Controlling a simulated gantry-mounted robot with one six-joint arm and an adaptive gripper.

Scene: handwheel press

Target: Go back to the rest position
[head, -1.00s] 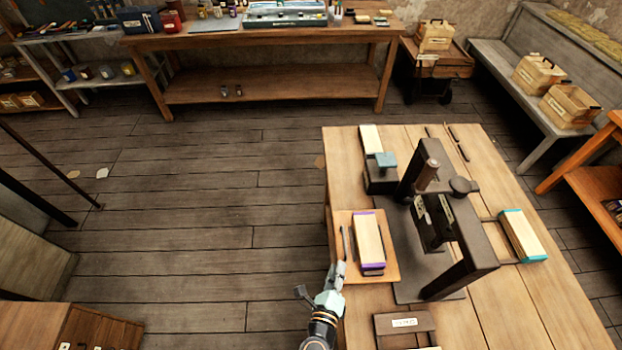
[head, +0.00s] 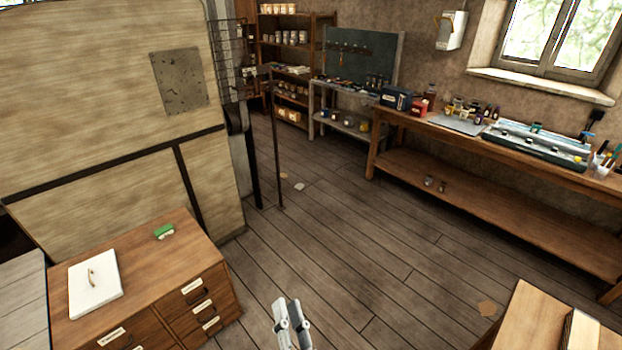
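My gripper (head: 292,324) shows at the bottom edge of the head view, a little left of the middle. Its two light grey fingers point up the picture and lie close together, over the bare floor. No object shows between them, but the view does not settle whether they are fully shut. The rest of my arm is below the picture. Only a corner of the wooden work table (head: 525,310) shows at the bottom right, with part of a pale wooden piece on it. The handwheel press is out of view.
A workbench (head: 480,180) and shelves (head: 290,75) line the back. The plank floor (head: 330,245) between is open.

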